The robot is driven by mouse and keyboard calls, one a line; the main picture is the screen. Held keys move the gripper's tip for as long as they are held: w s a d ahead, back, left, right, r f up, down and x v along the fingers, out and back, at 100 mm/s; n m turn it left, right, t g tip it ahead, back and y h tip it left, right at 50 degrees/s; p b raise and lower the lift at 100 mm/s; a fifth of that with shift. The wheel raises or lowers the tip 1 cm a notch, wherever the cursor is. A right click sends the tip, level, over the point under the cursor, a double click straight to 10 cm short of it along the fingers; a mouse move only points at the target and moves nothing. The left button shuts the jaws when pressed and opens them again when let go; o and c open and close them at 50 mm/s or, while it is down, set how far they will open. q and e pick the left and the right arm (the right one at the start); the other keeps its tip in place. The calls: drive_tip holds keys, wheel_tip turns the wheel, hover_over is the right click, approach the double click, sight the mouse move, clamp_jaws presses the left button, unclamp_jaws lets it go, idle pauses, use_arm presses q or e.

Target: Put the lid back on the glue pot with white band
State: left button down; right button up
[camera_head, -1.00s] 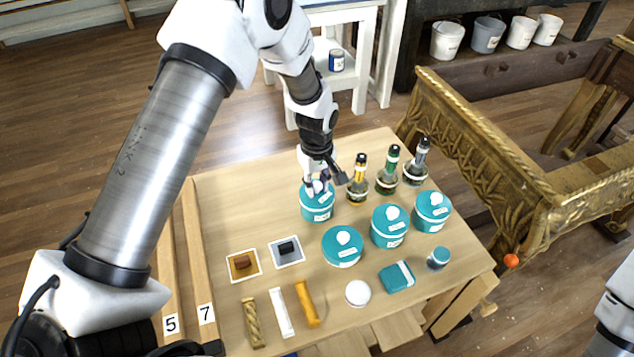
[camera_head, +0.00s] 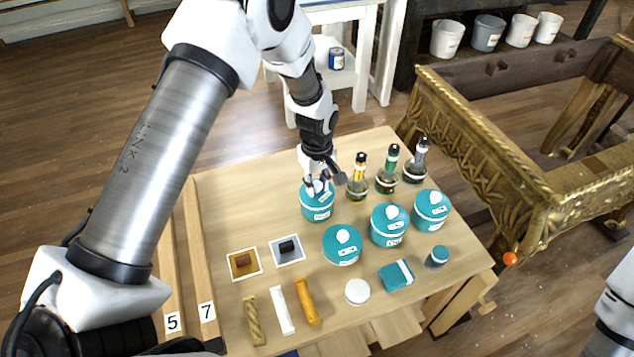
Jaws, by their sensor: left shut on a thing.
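My left gripper (camera_head: 318,187) comes down from above onto the teal glue pot (camera_head: 317,210) at the back middle of the table. It is shut on the pot's teal lid (camera_head: 325,194), which is at the pot's mouth. The fingers hide most of the knob, and I cannot tell whether the lid is fully seated. More teal pots stand to the right: a front one (camera_head: 343,256), a middle one (camera_head: 388,236) and a right one (camera_head: 430,221), each with a white knob on top. The white bands are too small to tell apart. My right gripper is out of view.
Three dark-capped bottles (camera_head: 386,183) stand close behind the pots. In front are a teal box (camera_head: 397,276), a small jar (camera_head: 437,257), a white disc (camera_head: 357,291), several sticks (camera_head: 307,302) and two small tiles (camera_head: 287,250). A gilt console (camera_head: 490,140) stands to the right.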

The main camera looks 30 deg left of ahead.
use_arm(q)
drive_tip(key=shift+p, duration=0.3)
idle(0.5)
drive_tip(key=shift+c, duration=1.9)
unclamp_jaws()
drive_tip(key=shift+r, duration=0.1)
drive_tip(key=shift+r+p, duration=3.2)
drive_tip(key=shift+r, duration=0.2)
clamp_jaws()
drive_tip(key=shift+f, duration=0.2)
